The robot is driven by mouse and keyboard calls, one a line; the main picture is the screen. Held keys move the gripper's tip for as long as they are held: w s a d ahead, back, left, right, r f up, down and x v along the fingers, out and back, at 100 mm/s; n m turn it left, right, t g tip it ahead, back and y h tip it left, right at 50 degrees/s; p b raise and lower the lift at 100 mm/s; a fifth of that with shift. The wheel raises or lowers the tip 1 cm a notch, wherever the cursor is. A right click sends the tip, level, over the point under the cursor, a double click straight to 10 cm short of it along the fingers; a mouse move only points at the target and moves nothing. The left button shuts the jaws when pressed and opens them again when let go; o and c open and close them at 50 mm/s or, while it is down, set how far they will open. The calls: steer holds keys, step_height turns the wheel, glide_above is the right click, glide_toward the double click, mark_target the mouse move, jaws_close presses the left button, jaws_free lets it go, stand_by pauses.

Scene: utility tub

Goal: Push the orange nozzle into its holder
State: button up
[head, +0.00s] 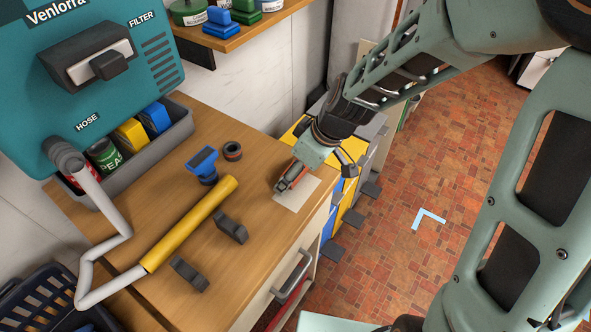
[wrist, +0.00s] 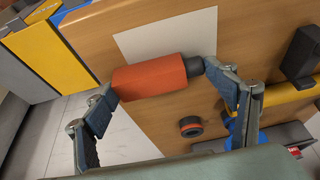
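A dark round ring with an orange band (head: 232,151), which looks like the holder, stands on the worktop left of my gripper. It also shows in the wrist view (wrist: 190,127), apart from the nozzle.
A blue tool (head: 203,163) stands beside the ring. A yellow tube (head: 190,225) on a grey hose and two dark clips (head: 231,228) (head: 188,274) occupy the worktop's middle. A teal machine (head: 95,70) and a grey bin (head: 150,150) are behind. The front right worktop is clear.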

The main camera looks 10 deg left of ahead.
steer(key=o, duration=0.4)
steer(key=shift+o, duration=0.2)
steer(key=shift+f, duration=0.1)
